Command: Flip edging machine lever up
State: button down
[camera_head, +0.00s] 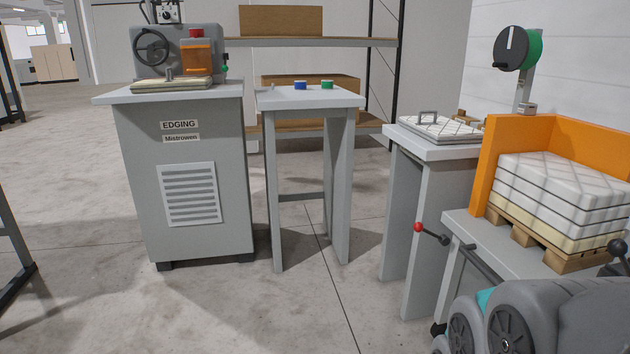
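The edging machine (160,55) stands at the left on a grey cabinet labelled EDGING (185,235). It has a black handwheel, a red button on top and an orange guard at the front. A small part with a green tip (224,69) shows on its right side; I cannot tell whether this is the lever. A pale padded piece (172,84) lies in front of the machine. My gripper is not in view; only grey parts of my arm show at the lower right, well apart from the machine.
A small grey table (275,103) beside the cabinet holds blue and green items. At right are another table with a quilted piece (440,129), a red-knobbed rod (430,233), and a pallet of stacked quilted blocks (555,190) with an orange guard. The floor before the cabinet is clear.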

aim_at(224, 68)
jog(key=i+u, duration=0.1)
jog(key=i, duration=0.4)
jog(key=i+l+u, duration=0.15)
jog(key=i, duration=0.35)
jog(key=i+l+u, duration=0.1)
jog(key=i, duration=0.4)
jog(key=i+l+u, duration=0.15)
jog(key=i, duration=0.35)
jog(key=i+l+u, duration=0.1)
jog(key=i+l, duration=0.2)
jog(key=i, duration=0.15)
